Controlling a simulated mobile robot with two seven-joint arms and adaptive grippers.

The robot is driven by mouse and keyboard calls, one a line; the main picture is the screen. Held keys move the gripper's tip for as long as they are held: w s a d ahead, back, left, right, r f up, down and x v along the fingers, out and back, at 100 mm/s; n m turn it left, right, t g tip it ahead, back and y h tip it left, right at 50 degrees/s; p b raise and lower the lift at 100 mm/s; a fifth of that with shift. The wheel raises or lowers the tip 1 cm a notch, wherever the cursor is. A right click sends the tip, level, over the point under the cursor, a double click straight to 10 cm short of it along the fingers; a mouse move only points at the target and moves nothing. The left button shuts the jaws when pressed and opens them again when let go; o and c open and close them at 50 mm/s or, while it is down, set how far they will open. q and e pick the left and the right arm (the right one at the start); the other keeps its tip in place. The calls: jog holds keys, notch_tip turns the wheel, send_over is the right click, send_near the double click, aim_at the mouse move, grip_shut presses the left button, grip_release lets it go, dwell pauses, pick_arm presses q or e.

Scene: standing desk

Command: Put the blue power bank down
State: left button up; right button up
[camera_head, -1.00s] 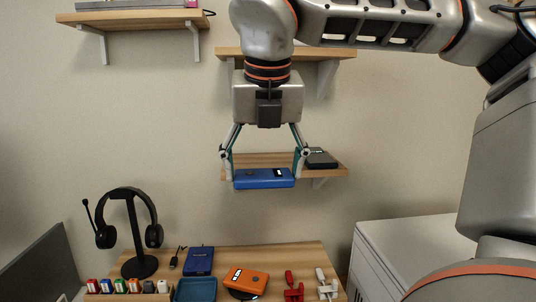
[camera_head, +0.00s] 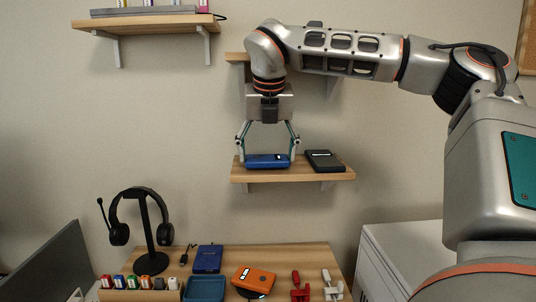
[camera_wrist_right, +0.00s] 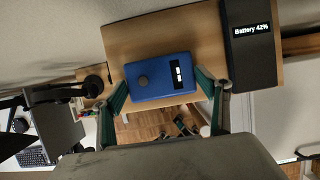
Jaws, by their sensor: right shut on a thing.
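The blue power bank (camera_head: 267,161) is at the left part of the small lower wall shelf (camera_head: 300,175). It also shows in the right wrist view (camera_wrist_right: 158,78), with a dark round button and a small black display. My right gripper (camera_head: 267,156) is over it from above, with one finger at each short end, shut on it. The power bank looks level and at the shelf surface; whether it rests fully on the shelf or is slightly above cannot be told. My left gripper is not in view.
A black power bank (camera_head: 324,160) lies on the same shelf to the right; its display reads "Battery 42%" in the wrist view (camera_wrist_right: 252,45). Below, the desk (camera_head: 225,262) holds a headset stand (camera_head: 148,225), a dark blue box (camera_head: 208,258), a blue tray (camera_head: 205,289) and an orange device (camera_head: 254,279).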

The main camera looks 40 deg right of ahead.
jog(key=shift+s+f, duration=0.1)
jog(key=shift+f, duration=0.15)
jog(key=shift+f, duration=0.15)
jog(key=o, duration=1.2)
jog(key=shift+o, duration=0.3)
